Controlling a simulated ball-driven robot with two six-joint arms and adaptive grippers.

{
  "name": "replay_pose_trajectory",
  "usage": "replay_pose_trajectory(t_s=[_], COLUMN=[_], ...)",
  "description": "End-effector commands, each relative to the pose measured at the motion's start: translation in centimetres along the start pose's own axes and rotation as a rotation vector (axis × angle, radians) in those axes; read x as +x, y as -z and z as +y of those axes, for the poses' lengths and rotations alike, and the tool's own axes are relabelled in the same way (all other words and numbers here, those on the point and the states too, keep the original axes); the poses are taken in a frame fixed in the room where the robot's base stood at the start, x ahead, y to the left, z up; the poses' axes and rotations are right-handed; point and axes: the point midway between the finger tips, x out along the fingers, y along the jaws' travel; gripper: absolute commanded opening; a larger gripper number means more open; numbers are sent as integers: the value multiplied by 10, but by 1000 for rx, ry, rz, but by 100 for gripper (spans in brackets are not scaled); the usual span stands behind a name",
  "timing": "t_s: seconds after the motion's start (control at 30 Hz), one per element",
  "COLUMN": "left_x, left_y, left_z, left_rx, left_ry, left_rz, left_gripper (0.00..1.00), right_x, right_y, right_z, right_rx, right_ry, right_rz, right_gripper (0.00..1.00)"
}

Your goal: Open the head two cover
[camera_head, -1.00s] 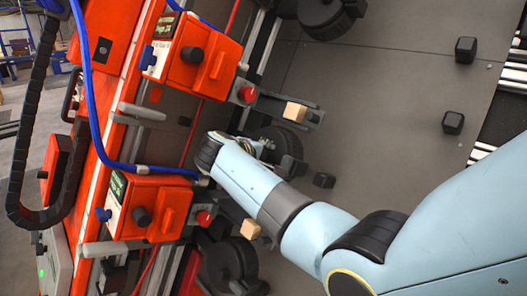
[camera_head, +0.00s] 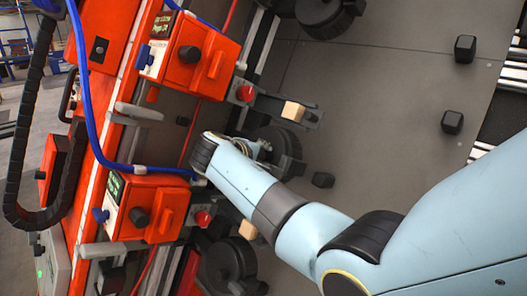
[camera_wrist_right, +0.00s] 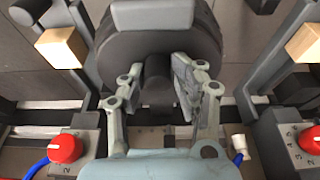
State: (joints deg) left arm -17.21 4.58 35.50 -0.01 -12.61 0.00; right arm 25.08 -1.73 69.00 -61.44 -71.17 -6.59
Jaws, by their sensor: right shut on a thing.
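Two orange head boxes stand along the orange beam in the head view, an upper one (camera_head: 197,55) and a lower one (camera_head: 148,207). Their small displays are too small to read for certain. My right gripper (camera_wrist_right: 158,80) has its fingers on both sides of a dark knob (camera_wrist_right: 157,78) in front of a round black cover-like part (camera_wrist_right: 160,35). In the head view this round part (camera_head: 272,143) is partly hidden behind my right arm and gripper. I cannot tell for certain which head it belongs to. My left gripper is not in view.
Wooden blocks (camera_head: 293,111) (camera_wrist_right: 62,47) sit on grey brackets beside the gripper. Red knobs (camera_wrist_right: 65,148) flank it. A blue hose (camera_head: 91,110) runs along the beam. More round black parts (camera_head: 325,15) (camera_head: 227,262) stand above and below. The grey floor (camera_head: 390,110) has loose black blocks.

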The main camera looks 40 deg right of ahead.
Motion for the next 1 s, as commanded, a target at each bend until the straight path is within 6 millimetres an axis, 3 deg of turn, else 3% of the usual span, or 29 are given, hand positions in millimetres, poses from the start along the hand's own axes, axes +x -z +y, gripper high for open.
replay_pose_trajectory(t_s=[1.0], left_x=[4], left_y=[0], left_z=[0], left_rx=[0], left_ry=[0], left_rz=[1], left_gripper=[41], right_x=[-24], right_y=[30], right_z=[7], right_rx=[11], right_ry=[-9], right_rz=[15], right_gripper=[2])
